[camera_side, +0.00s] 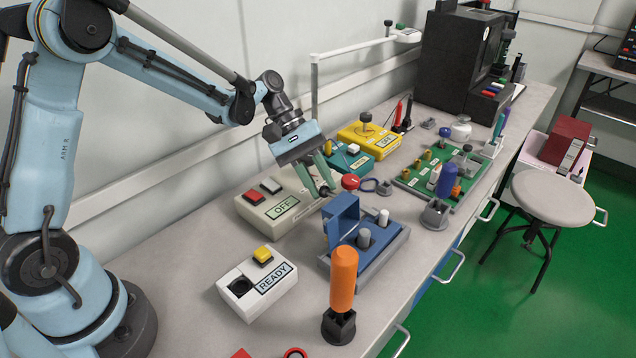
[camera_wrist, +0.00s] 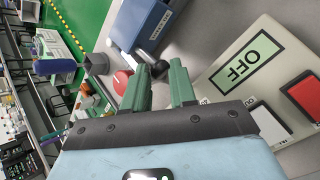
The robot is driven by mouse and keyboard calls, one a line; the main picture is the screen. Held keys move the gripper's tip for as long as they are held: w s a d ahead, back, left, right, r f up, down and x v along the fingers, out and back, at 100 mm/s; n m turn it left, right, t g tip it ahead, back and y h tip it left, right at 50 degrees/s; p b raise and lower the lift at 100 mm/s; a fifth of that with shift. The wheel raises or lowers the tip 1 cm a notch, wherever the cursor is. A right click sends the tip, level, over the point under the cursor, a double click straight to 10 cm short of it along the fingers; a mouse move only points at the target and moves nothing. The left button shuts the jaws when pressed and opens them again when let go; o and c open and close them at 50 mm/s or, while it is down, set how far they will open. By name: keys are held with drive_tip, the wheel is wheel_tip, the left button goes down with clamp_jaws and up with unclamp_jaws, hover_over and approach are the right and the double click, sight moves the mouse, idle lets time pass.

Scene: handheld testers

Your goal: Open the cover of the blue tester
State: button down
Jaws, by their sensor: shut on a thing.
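The blue tester (camera_side: 347,276) sits on the bench in the side view, with grey posts standing in its tray. Its blue cover (camera_side: 343,214) stands raised at the tray's far left; a labelled blue part (camera_wrist: 142,20) shows at the top of the wrist view. My gripper (camera_side: 327,189) is just above and left of the cover, its green fingers pointing down. In the wrist view the fingertips (camera_wrist: 163,68) are at a dark ball-ended handle (camera_wrist: 160,44) beside the blue part. The gripper is shut on this handle; its join to the cover is hard to see.
A cream OFF box (camera_side: 275,213) is close to the left of my gripper. A red knob (camera_side: 350,182) stands just right of the fingers. A white READY box (camera_side: 250,290) and an orange-handled tool (camera_side: 343,275) stand in front. Teal (camera_side: 357,161) and yellow (camera_side: 368,136) boxes are behind.

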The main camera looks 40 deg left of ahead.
drive_tip(key=shift+a+f+h, duration=0.1)
drive_tip(key=shift+f+h, duration=0.2)
drive_tip(key=shift+f, duration=0.1)
drive_tip(key=c, duration=0.9)
unclamp_jaws()
drive_tip(key=shift+c, duration=0.2)
drive_tip(key=shift+a+r, duration=0.1)
drive_tip(key=shift+r, duration=0.05)
drive_tip(key=v, duration=0.7)
drive_tip(key=shift+a+r, duration=0.25)
